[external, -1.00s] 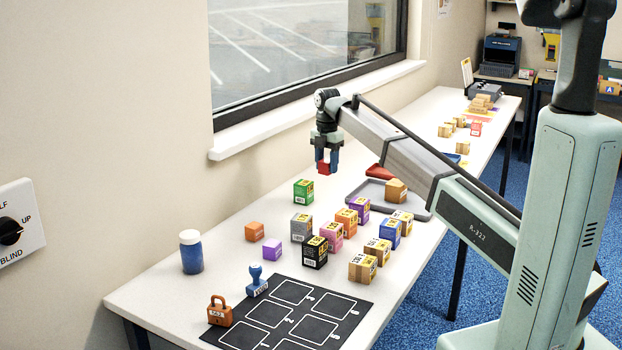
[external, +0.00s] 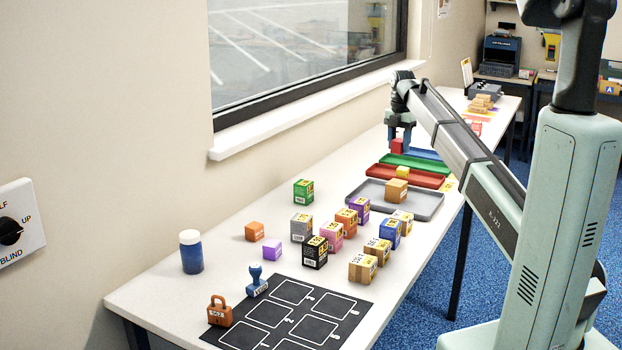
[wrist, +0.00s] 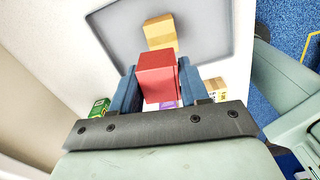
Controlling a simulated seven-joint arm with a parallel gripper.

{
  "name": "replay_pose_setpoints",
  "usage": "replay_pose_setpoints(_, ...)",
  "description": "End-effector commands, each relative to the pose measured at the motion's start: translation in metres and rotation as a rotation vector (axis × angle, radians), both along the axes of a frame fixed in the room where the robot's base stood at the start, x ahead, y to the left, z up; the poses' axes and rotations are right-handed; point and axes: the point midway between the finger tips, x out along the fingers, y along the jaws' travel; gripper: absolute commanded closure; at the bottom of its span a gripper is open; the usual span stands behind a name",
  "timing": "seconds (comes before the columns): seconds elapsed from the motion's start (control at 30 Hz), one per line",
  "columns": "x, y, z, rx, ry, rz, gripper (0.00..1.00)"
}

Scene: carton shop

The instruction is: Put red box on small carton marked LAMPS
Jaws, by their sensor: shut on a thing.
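My gripper (external: 400,150) is shut on the red box (external: 397,146) and holds it in the air, seen over the coloured trays. In the wrist view the red box (wrist: 158,78) sits between the two blue fingers. A tan carton (external: 396,190) with an orange-brown top stands on the grey tray (external: 424,212); it also shows beyond the red box in the wrist view (wrist: 160,30). Several small labelled cartons stand in front of that tray, among them tan ones (external: 363,268). I cannot read LAMPS on any of them.
Behind the grey tray lie a red tray (external: 430,181) with a yellow block (external: 403,172) on it, and a green tray (external: 423,164). A black marked mat (external: 290,315), a padlock, a stamp and a blue jar are at the near end.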

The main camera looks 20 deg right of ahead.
Motion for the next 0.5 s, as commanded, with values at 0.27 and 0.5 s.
replay_pose_setpoints(0.27, -0.005, 0.0, -0.001, 0.0, 0.0, 0.146, 0.9)
replay_pose_setpoints(0.5, -0.006, 0.001, -0.023, 0.0, 0.001, 0.162, 0.9)
